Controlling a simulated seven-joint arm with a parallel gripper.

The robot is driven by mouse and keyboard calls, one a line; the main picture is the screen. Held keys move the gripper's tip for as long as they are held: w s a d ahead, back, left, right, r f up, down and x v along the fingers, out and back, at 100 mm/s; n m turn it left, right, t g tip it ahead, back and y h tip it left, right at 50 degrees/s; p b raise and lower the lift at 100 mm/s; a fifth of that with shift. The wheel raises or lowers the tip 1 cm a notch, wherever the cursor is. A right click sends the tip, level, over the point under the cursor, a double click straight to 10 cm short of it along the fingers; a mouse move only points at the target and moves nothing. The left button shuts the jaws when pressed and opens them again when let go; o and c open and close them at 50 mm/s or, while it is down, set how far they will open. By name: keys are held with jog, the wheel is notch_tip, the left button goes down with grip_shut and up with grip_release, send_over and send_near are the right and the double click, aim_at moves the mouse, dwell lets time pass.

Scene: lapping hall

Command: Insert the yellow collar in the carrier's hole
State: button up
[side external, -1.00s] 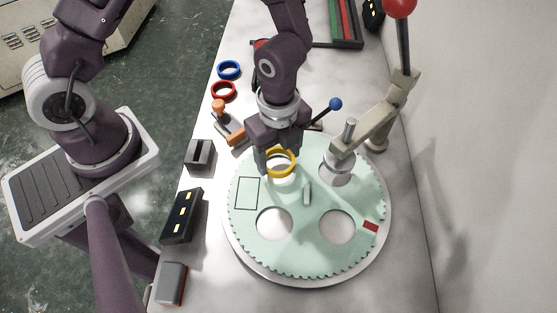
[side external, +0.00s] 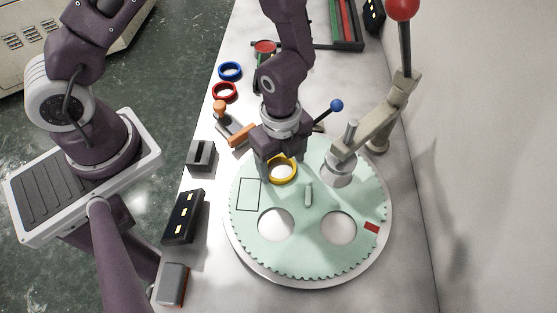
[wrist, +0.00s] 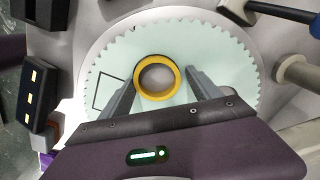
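The yellow collar (side external: 283,181) is at the upper-left hole of the pale green toothed carrier (side external: 307,250). It looks level and covers that hole, so I cannot tell whether it is inside it or just above it. In the wrist view the collar (wrist: 157,96) is a yellow ring with a pale grey middle. In the side view my gripper (side external: 279,160) is over the carrier's upper left, partly hiding the collar's far side.
Two open holes lie in the carrier's near half. A lever arm with a red knob (side external: 402,8) reaches over the upper-right hole, and a blue-knobbed lever (side external: 336,105) stands behind. Blue (side external: 230,71) and red (side external: 224,92) rings and dark blocks (side external: 183,216) lie left.

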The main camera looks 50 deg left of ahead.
jog(key=shift+s+a+f, duration=0.1)
jog(key=shift+s+f, duration=0.15)
jog(key=shift+f, duration=0.3)
notch_tip(320, 180, up, 13)
jog(key=s+a+r+n+t+y, duration=0.2)
jog(key=a+r+n, duration=0.5)
jog(key=a+r, duration=0.15)
jog(key=s+a+r+n+t+h, duration=0.2)
jog(key=s+r+n, duration=0.6)
jog(key=n, duration=0.4)
jog(key=shift+s+a+r+t, duration=0.4)
jog(key=shift+s+a+t, duration=0.2)
jog(key=shift+a, duration=0.1)
jog(key=shift+w, duration=0.1)
jog(key=shift+c, duration=0.4)
